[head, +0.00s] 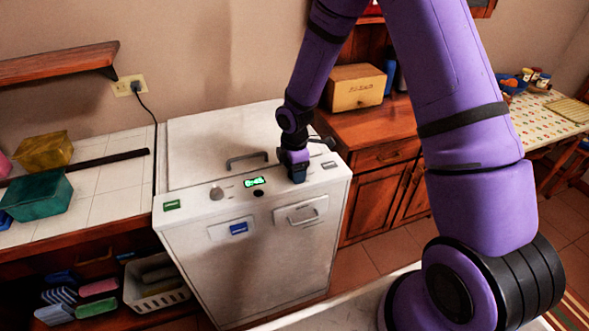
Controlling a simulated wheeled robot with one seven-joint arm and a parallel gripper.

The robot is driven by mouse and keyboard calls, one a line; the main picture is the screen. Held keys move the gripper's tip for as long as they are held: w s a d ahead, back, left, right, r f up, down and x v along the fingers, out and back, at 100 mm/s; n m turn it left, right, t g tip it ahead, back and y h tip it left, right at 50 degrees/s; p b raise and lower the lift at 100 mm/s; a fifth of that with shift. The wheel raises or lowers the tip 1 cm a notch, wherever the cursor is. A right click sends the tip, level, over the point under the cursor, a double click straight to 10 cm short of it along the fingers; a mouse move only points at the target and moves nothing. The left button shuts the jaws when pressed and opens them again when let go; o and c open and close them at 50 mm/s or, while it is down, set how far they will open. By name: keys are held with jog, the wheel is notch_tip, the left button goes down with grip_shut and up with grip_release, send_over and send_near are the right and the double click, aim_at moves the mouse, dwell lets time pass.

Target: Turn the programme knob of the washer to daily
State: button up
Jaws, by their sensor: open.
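The white washer (190,240) stands between two counters, with its control strip along the front of the top. A round grey knob (217,193) sits left of the green lit display (254,182). A small dark round button (258,193) is just below the display. The knob's markings are too small to read, so its setting cannot be told. My gripper (298,178) is open and points down at the right part of the control strip. It is right of the display and well apart from the grey knob. Its fingertips are small and dark; whether they touch the panel is unclear.
A grey handle (247,158) rises from the washer's top behind the display. A drawer handle (304,213) and a blue label (238,229) are on its front. A wooden box (355,88) stands on the right counter. Yellow (43,152) and green (37,196) containers stand on the left.

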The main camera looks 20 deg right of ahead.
jog(key=c, duration=0.9)
jog(key=shift+m, duration=0.4)
jog(key=m, duration=1.8)
jog(key=shift+m, duration=0.4)
